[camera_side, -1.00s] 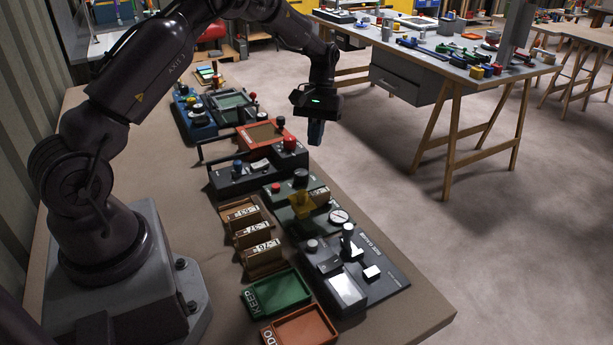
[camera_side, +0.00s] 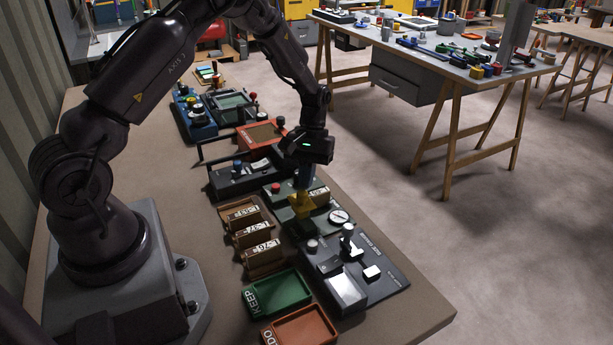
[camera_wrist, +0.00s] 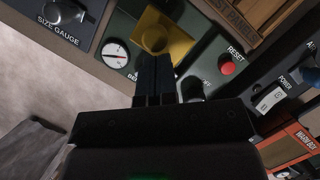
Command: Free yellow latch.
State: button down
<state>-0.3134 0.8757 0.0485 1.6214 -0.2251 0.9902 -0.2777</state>
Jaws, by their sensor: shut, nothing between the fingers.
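The yellow latch (camera_side: 301,208) stands on a dark green panel with a round dial (camera_side: 339,216) and a red button (camera_side: 275,188). In the wrist view the latch (camera_wrist: 180,45) is a yellow plate with a rounded yellow knob-like part. My gripper (camera_side: 303,186) is shut and empty, pointing down just above the latch. In the wrist view its fingertips (camera_wrist: 154,60) overlap the latch's near edge; I cannot tell if they touch it. The black knob near my fingers (camera_wrist: 191,88) is partly hidden by my gripper.
Brown labelled blocks (camera_side: 252,235) stand left of the panel. The green KEEP tray (camera_side: 262,306) and an orange-red tray (camera_side: 322,340) lie in front. The size gauge unit (camera_side: 389,285) is nearer the camera. A dark power unit (camera_side: 222,188) with a raised handle stands behind.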

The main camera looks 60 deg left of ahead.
aim_at(313, 206)
jog(key=d, duration=0.3)
jog(key=shift+d, duration=0.35)
jog(key=shift+a, duration=0.15)
jog(key=shift+w+a, duration=0.2)
jog(key=shift+w, duration=0.05)
jog(key=w+a, duration=0.1)
jog(key=w+a+r, duration=0.1)
jog(key=w, duration=0.1)
jog(key=shift+a, duration=0.3)
jog(key=v, duration=0.9)
jog(key=shift+s+r, duration=0.15)
jog(key=shift+s, duration=0.05)
jog(key=shift+d, duration=0.1)
